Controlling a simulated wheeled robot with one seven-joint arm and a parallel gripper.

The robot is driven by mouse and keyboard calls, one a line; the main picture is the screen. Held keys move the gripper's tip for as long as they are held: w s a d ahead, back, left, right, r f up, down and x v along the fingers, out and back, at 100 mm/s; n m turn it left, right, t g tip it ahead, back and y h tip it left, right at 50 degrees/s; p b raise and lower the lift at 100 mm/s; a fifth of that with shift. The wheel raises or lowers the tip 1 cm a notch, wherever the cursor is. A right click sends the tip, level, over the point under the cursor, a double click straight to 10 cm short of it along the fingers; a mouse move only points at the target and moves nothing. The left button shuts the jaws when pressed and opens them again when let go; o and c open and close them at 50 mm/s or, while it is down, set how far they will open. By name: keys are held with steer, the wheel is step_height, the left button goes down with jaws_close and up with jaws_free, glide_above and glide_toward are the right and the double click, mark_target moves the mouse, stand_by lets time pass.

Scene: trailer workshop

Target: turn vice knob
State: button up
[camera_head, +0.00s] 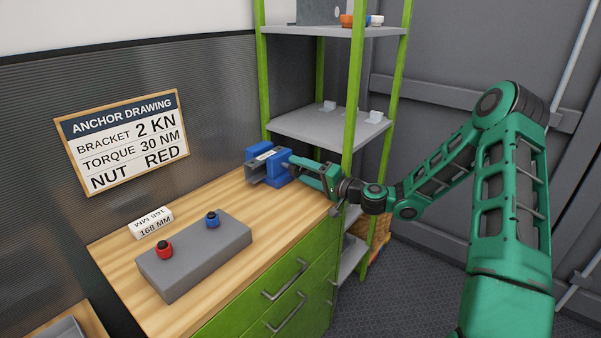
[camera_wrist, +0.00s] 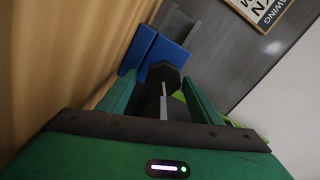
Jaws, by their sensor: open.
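The blue vice (camera_head: 277,172) with grey jaws sits at the far right end of the wooden bench top. In the wrist view, the vice body (camera_wrist: 166,55) lies straight ahead at the top. The dark, faceted vice knob (camera_wrist: 163,73) is in the middle of the wrist view, with a thin light bar below it. My green gripper (camera_head: 308,168) reaches the vice from the right. Its two fingers are open, one on each side of the knob, and a gap seems to show on both sides. In the head view, the fingers largely hide the knob.
A grey block (camera_head: 195,258) with a red knob (camera_head: 164,250) and a blue knob (camera_head: 212,219) sits nearer on the bench, beside a white label (camera_head: 151,223). A green-framed shelf (camera_head: 330,128) stands close behind my gripper. A sign (camera_head: 122,142) hangs on the wall.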

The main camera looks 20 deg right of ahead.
steer(key=v, duration=1)
steer(key=shift+s+d, duration=0.15)
steer(key=shift+d, duration=0.1)
